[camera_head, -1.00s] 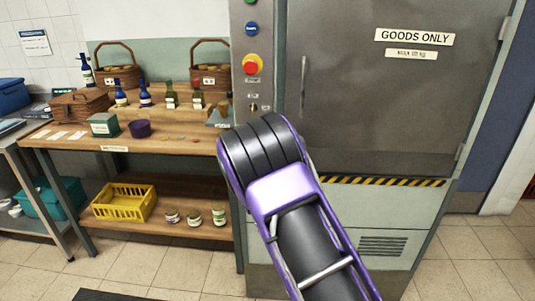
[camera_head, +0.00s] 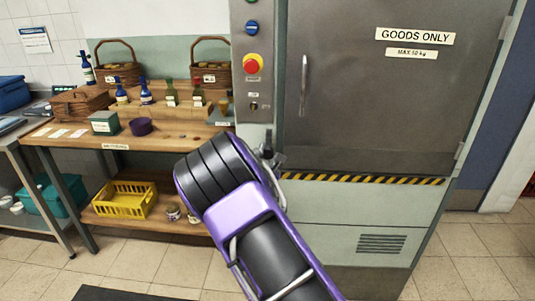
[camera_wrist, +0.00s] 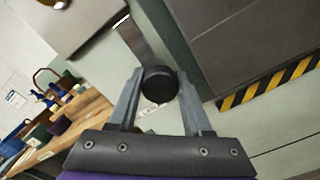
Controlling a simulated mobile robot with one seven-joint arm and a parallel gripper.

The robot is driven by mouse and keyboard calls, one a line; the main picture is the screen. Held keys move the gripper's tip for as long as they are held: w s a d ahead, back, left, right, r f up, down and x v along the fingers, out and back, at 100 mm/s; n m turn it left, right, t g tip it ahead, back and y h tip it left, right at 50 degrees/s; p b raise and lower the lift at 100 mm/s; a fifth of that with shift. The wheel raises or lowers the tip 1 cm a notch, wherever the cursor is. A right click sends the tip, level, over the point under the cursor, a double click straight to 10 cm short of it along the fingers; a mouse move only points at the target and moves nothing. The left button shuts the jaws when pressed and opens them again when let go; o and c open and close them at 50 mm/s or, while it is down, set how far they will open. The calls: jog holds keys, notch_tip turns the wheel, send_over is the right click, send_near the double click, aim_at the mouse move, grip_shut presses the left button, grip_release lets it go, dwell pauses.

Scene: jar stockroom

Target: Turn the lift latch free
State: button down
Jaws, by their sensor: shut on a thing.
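The lift latch is a flat metal lever with a round black knob (camera_wrist: 159,85) at its end, seen in the wrist view on the lift's grey-green front beside the door. My gripper (camera_wrist: 160,92) has its two grey fingers on either side of the knob and is shut on it. In the head view the dark knob (camera_head: 267,151) shows just past my purple and black arm, at the door's lower left corner. The arm hides part of the panel below it.
The grey lift door (camera_head: 380,90) is closed, with a vertical handle (camera_head: 304,85) and a striped strip (camera_head: 370,180) below. A red stop button (camera_head: 253,64) is on the panel above the latch. A wooden table (camera_head: 75,138) with bottles and baskets stands left. Floor shows at right.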

jog(key=shift+w+d, duration=0.1)
jog(key=shift+d, duration=0.1)
jog(key=shift+c, duration=1.7)
grip_release()
jog(key=shift+r, duration=0.1)
jog(key=shift+a, duration=0.1)
jog(key=shift+s, duration=0.3)
jog(key=s+p, duration=0.1)
jog(key=s, duration=1.6)
